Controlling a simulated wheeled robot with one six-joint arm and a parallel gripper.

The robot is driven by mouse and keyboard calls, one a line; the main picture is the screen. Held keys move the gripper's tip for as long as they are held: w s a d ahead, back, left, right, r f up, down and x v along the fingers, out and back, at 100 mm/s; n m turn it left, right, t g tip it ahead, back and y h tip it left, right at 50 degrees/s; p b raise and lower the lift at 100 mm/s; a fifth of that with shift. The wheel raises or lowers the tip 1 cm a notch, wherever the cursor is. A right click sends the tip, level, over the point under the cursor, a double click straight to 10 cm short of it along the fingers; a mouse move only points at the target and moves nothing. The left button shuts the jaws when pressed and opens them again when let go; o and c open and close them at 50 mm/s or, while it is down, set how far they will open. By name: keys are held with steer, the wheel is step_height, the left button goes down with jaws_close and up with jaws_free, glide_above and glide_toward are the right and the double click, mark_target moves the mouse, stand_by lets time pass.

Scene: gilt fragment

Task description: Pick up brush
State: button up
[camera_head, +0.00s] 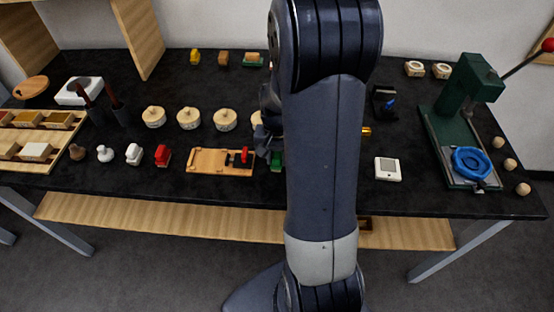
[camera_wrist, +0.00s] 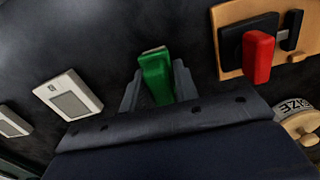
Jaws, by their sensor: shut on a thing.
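A green block-like piece with a pale far edge (camera_wrist: 156,72) stands between the two fingers of my gripper (camera_wrist: 157,88) in the wrist view. The fingers are shut on its sides. It is the only thing in the grip, and I cannot tell from its shape whether it is the brush. In the head view the green piece (camera_head: 277,161) shows just left of my arm, low over or on the black tabletop (camera_head: 225,85). My arm hides most of the gripper there. I cannot tell whether the piece touches the table.
A wooden board with a red clamp (camera_head: 205,161) lies close left of the gripper. A white square device (camera_head: 387,169) is to the right, with a green press (camera_head: 458,110) beyond. Round wooden lidded pots (camera_head: 189,118) stand behind. A dark holder with brown handles (camera_head: 121,115) is farther left.

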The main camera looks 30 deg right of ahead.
mark_target(277, 154)
steer(key=shift+c, duration=0.7)
steer(key=shift+r, duration=0.1)
steer(key=shift+w+r, duration=0.1)
steer(key=shift+r, duration=0.15)
step_height(277, 154, up, 9)
steer(key=shift+r, duration=0.2)
steer(key=o, duration=0.4)
steer(key=c, duration=0.3)
